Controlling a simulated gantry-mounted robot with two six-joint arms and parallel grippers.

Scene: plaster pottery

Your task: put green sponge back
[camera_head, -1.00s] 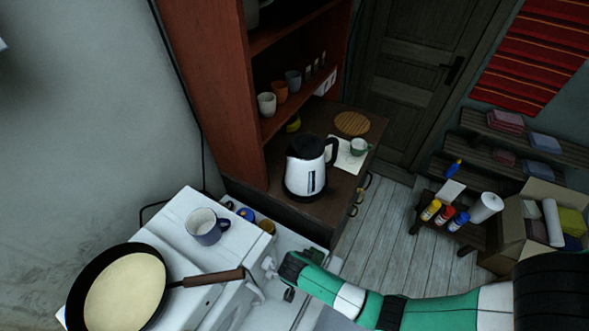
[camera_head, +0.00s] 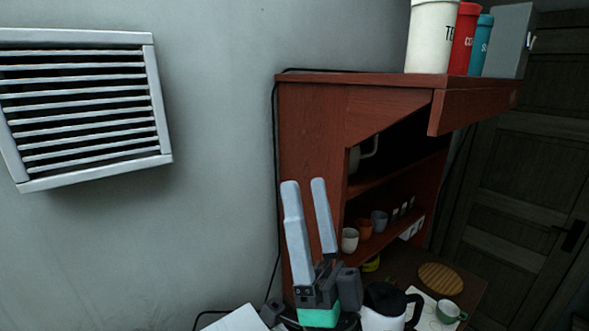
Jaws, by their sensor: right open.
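No green sponge can be made out in the head view. My right gripper (camera_head: 305,184) points upward in front of the red-brown cabinet's left side, with its two pale fingers apart and nothing between them. Its lower part covers some of the counter and the area beside the kettle. A small yellow thing (camera_head: 371,264) sits at the back of the counter under the shelves, too small to identify. My left gripper is not in view.
The cabinet (camera_head: 312,130) carries tall canisters (camera_head: 435,36) on top and cups (camera_head: 349,240) on a low shelf. A kettle (camera_head: 383,306), a green cup (camera_head: 447,311) and a round wooden board (camera_head: 440,279) are on the counter. A wall vent (camera_head: 85,108) is at left.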

